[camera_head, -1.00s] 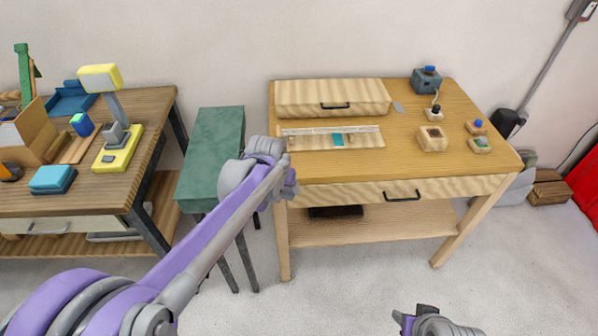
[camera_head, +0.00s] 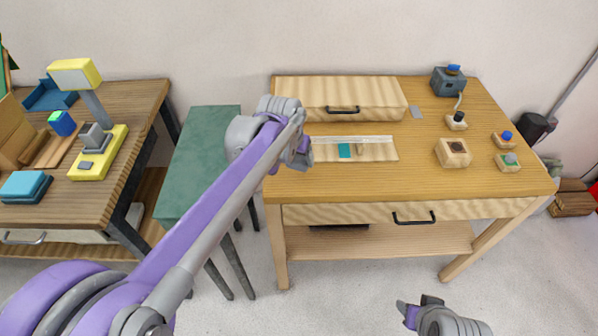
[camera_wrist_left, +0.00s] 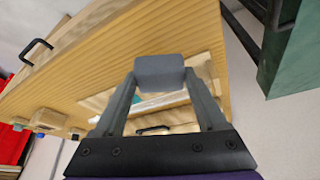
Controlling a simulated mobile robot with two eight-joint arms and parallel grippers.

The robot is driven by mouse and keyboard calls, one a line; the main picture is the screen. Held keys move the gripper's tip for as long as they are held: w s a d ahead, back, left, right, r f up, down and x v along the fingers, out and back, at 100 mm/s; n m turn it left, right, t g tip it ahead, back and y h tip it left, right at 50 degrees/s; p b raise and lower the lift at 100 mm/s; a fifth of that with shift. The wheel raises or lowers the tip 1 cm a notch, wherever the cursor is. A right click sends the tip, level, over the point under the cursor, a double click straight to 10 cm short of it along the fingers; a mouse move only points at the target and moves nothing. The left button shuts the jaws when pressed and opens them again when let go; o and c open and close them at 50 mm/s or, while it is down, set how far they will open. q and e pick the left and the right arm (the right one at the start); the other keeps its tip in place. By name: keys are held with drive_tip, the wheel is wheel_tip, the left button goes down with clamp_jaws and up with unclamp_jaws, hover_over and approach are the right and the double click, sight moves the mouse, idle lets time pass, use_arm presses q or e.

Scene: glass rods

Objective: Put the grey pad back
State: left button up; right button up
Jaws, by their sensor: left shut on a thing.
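My left gripper (camera_head: 298,160) is over the left end of the wooden desk, beside a pale board (camera_head: 385,152). In the left wrist view its two fingers (camera_wrist_left: 160,82) are shut on a small grey block with rounded corners, which looks like the grey pad (camera_wrist_left: 160,70). The pad is held at the fingertips with the desk behind it; the gripper hides it in the head view. The pale board carries a clear or white rod, a teal square (camera_head: 344,151) and a small brown piece. My right gripper (camera_head: 411,313) shows only partly at the bottom, its jaws unclear.
A wooden drawer box (camera_head: 340,97) stands at the back of the desk (camera_head: 400,185). A flat grey patch (camera_head: 417,112) lies to its right. Several small blocks and a blue-topped box (camera_head: 448,81) stand at the right. A green side table (camera_head: 205,155) stands left.

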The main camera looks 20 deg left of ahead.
sight(299, 179)
use_arm(q)
drive_tip(key=shift+s+f, duration=0.2)
drive_tip(key=shift+f, duration=1)
drive_tip(key=shift+w+f, duration=0.1)
drive_tip(key=shift+f, duration=1.95)
drive_tip(key=shift+f+b, duration=0.1)
drive_tip(key=shift+b, duration=0.2)
drive_tip(key=o, duration=1.1)
drive_tip(key=shift+o, duration=0.2)
drive_tip(key=d+p+v, duration=0.1)
drive_tip(key=v, duration=1.1)
drive_tip(key=s+a+f, duration=0.1)
drive_tip(key=s+f, duration=0.3)
drive_tip(key=s, duration=0.3)
drive_tip(key=s+a+f, duration=0.1)
drive_tip(key=s+f, duration=0.3)
drive_tip(key=s, duration=0.4)
drive_tip(key=s+a+f+n, duration=0.1)
drive_tip(key=s+f, duration=0.3)
drive_tip(key=s, duration=0.4)
drive_tip(key=shift+t+y, duration=0.3)
drive_tip(key=shift+t, duration=0.1)
drive_tip(key=shift+a, duration=0.15)
